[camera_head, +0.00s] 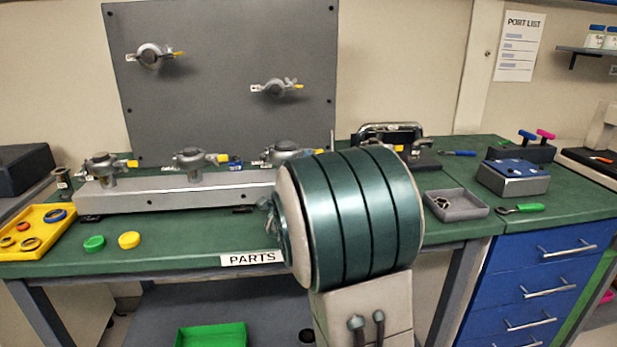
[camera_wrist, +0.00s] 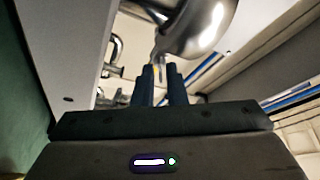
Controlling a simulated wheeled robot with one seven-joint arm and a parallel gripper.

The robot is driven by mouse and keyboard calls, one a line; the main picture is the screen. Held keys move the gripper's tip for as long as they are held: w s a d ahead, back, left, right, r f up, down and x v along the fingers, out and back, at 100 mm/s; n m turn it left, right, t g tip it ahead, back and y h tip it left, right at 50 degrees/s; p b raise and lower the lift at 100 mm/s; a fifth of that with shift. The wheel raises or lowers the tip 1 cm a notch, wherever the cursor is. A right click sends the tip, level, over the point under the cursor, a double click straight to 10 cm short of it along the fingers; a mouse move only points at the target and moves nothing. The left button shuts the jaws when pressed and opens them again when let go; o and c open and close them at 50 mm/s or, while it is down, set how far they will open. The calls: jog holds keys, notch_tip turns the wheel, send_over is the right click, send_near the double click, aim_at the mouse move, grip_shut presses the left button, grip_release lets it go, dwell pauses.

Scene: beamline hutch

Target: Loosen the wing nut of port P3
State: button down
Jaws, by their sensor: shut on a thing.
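The nut sits beside a rounded, shiny metal clamp (camera_wrist: 205,28). In the head view three clamped ports stand on the grey manifold (camera_head: 145,195): a left one (camera_head: 104,168), a middle one (camera_head: 193,159) and a right one (camera_head: 285,151). My arm partly covers the right one and hides my gripper there. No port label is readable, so I cannot tell which is P3.
Two more clamped ports (camera_head: 150,56) (camera_head: 277,88) are on the upright grey panel (camera_head: 225,40). A yellow tray (camera_head: 38,243) with rings is at left. A grey tray (camera_head: 457,213) and a blue-topped box (camera_head: 515,170) are at right.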

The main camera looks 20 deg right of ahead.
jog(key=n+t+b, duration=0.1)
jog(key=n+b, duration=0.1)
jog(key=n+t+y+b, duration=0.1)
jog(key=n+b, duration=0.2)
jog(key=shift+d+f, duration=0.1)
jog(key=shift+f, duration=0.1)
dwell(0.5)
jog(key=c, duration=1.6)
grip_release()
jog(key=shift+r, duration=0.1)
jog(key=shift+c, duration=0.2)
jog(key=shift+r, duration=0.1)
